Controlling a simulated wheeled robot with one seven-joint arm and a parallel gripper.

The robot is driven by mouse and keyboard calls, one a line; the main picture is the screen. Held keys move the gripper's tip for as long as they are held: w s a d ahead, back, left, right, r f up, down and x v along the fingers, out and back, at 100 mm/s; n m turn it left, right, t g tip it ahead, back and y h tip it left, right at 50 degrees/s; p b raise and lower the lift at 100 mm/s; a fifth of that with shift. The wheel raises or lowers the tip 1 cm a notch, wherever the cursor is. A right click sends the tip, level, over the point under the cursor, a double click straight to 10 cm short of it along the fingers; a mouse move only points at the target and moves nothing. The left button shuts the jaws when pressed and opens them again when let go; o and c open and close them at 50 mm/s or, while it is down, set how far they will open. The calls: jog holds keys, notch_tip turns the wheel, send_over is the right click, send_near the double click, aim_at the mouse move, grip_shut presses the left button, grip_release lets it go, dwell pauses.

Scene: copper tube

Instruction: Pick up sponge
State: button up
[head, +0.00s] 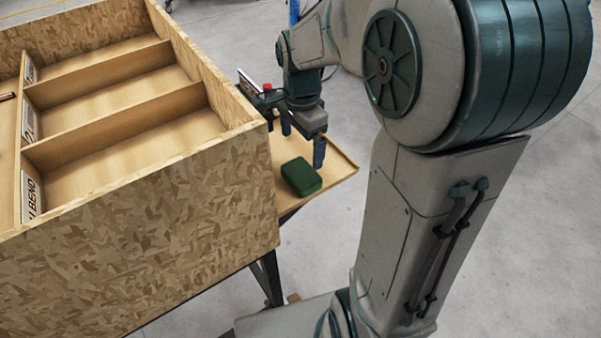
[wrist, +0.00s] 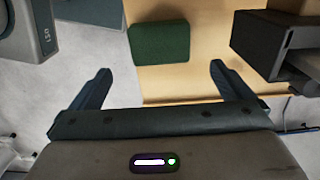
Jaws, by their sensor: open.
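The sponge (head: 301,176) is a dark green rounded block lying on a wooden shelf board beside the wooden box. In the wrist view the sponge (wrist: 160,43) lies beyond the fingertips, near the top centre and slightly left of the middle of the gap. My gripper (head: 303,146) hangs above the board, just behind the sponge in the head view. Its two fingers are spread apart with nothing between them; the open gripper (wrist: 160,82) also shows in the wrist view. The sponge is apart from both fingers.
A large wooden box (head: 150,230) with divided compartments stands left of the sponge. The board (head: 340,170) ends close to the sponge, with grey floor beyond. A dark box-like object (wrist: 268,42) is at right in the wrist view.

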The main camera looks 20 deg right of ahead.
aim_at(301, 172)
notch_tip(301, 172, down, 9)
jog(key=shift+f, duration=0.1)
jog(key=c, duration=0.9)
jog(key=shift+o, duration=0.2)
jog(key=shift+r, duration=0.6)
jog(key=r, duration=0.3)
jog(key=shift+d+r, duration=0.2)
jog(key=shift+d, duration=0.1)
jog(key=s+d+r+b, duration=0.1)
jog(key=s+d+r, duration=0.1)
jog(key=d+r, duration=0.4)
jog(key=d, duration=0.4)
jog(key=shift+s+d+r+b, duration=0.3)
jog(key=shift+s+d+b, duration=0.1)
